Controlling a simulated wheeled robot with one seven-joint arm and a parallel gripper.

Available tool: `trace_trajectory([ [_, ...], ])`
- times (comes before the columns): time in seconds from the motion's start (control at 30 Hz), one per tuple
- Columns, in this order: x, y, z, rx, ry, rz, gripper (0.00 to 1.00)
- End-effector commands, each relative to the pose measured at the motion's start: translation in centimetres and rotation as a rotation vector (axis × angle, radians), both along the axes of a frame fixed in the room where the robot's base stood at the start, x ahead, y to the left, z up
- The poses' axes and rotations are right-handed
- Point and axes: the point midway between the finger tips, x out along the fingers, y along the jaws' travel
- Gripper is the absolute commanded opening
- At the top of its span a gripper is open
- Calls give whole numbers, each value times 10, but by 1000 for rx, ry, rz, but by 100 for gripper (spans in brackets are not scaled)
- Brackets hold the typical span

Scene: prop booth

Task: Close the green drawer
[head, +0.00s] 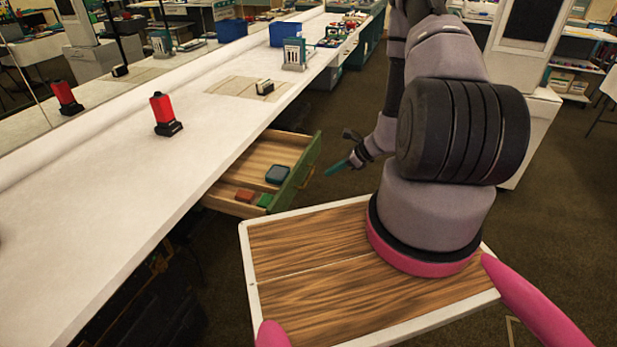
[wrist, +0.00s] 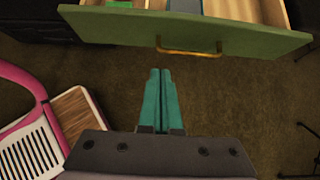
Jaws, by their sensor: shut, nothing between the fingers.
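The green drawer (head: 300,172) stands pulled out from under the long white counter in the head view. A red block, a green block and a dark blue box lie inside it. In the wrist view its green front (wrist: 230,40) spans the top, with a brass handle (wrist: 188,52) on it. My gripper (wrist: 163,72) has teal fingers pressed together with nothing between them. The fingertips point at the drawer front, just below the handle in the picture, with a small gap visible. In the head view my gripper (head: 337,168) is to the right of the drawer front.
The white counter (head: 120,205) runs above the drawer and carries a red and black device (head: 165,114), a small item on a mat (head: 235,87) and a blue bin (head: 285,34). Dark carpet (head: 345,115) lies open to the right of the drawer.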

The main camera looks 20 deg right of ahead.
Motion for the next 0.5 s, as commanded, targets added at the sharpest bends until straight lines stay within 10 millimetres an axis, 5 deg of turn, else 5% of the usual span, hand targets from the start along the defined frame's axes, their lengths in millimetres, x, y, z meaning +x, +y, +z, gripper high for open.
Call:
trace_trajectory([
  [0.5,39,56,-67,2,-1,4,0],
])
